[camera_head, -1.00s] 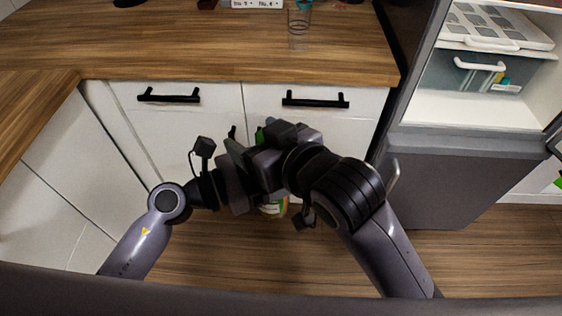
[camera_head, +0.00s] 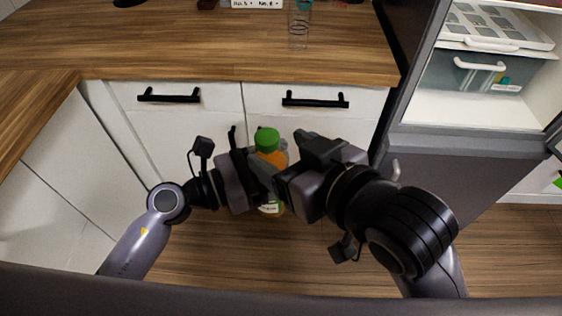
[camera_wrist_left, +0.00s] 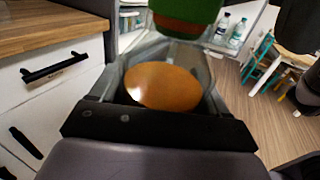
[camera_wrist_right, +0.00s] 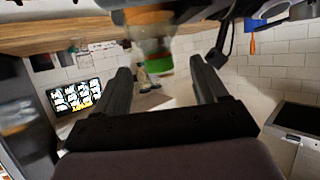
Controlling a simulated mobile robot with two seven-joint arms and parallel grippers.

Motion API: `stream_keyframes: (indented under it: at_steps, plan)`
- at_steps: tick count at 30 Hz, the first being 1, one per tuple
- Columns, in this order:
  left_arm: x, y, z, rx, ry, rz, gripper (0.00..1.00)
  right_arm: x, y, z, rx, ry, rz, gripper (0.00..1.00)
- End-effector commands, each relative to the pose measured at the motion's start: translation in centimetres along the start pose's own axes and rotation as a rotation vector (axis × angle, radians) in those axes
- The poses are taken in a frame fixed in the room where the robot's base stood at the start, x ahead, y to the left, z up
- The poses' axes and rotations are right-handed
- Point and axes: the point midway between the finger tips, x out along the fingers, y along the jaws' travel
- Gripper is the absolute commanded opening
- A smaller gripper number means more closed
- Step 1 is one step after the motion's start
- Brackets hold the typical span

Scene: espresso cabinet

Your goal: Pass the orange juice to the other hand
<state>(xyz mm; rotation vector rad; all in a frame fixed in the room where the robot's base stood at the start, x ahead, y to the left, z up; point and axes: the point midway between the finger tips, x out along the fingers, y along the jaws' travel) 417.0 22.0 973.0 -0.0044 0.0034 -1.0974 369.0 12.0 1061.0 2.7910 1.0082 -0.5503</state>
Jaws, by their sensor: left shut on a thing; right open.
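The orange juice is a clear bottle (camera_head: 272,158) with a green cap, held upright in front of the cabinet. My left gripper (camera_head: 262,176) is shut on its body. In the left wrist view the orange juice (camera_wrist_left: 165,86) fills the space between the left fingers, with the green cap at the top. My right gripper (camera_head: 283,165) is close on the bottle's right side. In the right wrist view the right gripper (camera_wrist_right: 162,82) is open and empty, and the blurred bottle (camera_wrist_right: 152,46) is just beyond its fingertips. The arms hide part of the bottle in the head view.
The wooden counter (camera_head: 190,45) is behind, with a clear glass (camera_head: 299,28) on it. White cabinet fronts with black handles (camera_head: 168,97) are behind the grippers. An open fridge (camera_head: 470,110) is at the right. The wooden floor below is clear.

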Motion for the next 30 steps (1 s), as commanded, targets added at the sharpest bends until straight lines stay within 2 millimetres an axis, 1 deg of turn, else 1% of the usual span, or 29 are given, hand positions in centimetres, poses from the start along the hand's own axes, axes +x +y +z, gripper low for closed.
stream_keyframes:
  at_steps: [2,5,8,9,10,11,12,14,15,17,18,20,21,24,27,30]
  plan:
    - [0.0,0.0,0.2,0.001,-0.004,0.000,0.25,-0.2,0.9,0.7,0.015,-0.004,0.011,0.72]
    - [0.0,0.0,0.2,0.001,-0.004,0.000,0.25,-0.4,3.1,2.1,0.051,-0.002,0.041,0.72]
    - [0.0,0.0,0.2,0.001,-0.004,0.000,0.25,-1.2,6.7,4.4,0.096,0.003,0.092,0.72]
    - [0.0,0.0,0.2,0.001,-0.004,0.000,0.25,-1.6,8.2,5.8,0.116,0.003,0.120,0.72]
    - [0.0,0.0,0.2,0.001,-0.004,0.000,0.25,-1.4,9.1,7.1,0.135,-0.003,0.139,0.72]
    - [0.0,0.0,0.2,0.001,-0.004,0.000,0.25,-1.2,9.7,8.6,0.153,-0.011,0.157,0.72]
    - [0.0,0.0,0.2,0.001,-0.004,0.000,0.25,-0.8,10.4,10.6,0.173,-0.024,0.182,0.72]
    - [0.0,0.0,0.2,0.001,-0.004,0.000,0.25,-0.5,11.2,13.6,0.197,-0.047,0.218,0.72]
    - [0.0,0.0,0.2,0.001,-0.004,0.000,0.25,-0.5,11.7,15.7,0.208,-0.063,0.241,0.72]
    - [0.0,0.0,0.2,0.001,-0.004,0.000,0.25,-0.7,12.3,18.8,0.222,-0.089,0.276,0.72]
    - [0.0,0.0,0.2,0.001,-0.004,0.000,0.25,-0.9,12.6,20.9,0.230,-0.107,0.296,0.72]
    - [0.0,0.0,0.2,0.001,-0.004,0.000,0.25,-1.5,12.8,23.8,0.236,-0.133,0.326,0.72]
    - [0.0,0.0,0.2,0.001,-0.004,0.000,0.25,-2.0,12.9,25.6,0.239,-0.150,0.344,0.72]
    - [0.0,0.0,0.2,0.001,-0.004,0.000,0.25,-3.3,12.9,29.5,0.240,-0.187,0.379,0.72]
    - [0.0,0.0,0.2,0.001,-0.004,0.000,0.25,-4.5,12.8,32.4,0.238,-0.215,0.404,0.72]
    - [0.0,0.0,0.2,0.001,-0.004,0.000,0.25,-5.4,12.6,34.2,0.237,-0.233,0.419,0.72]
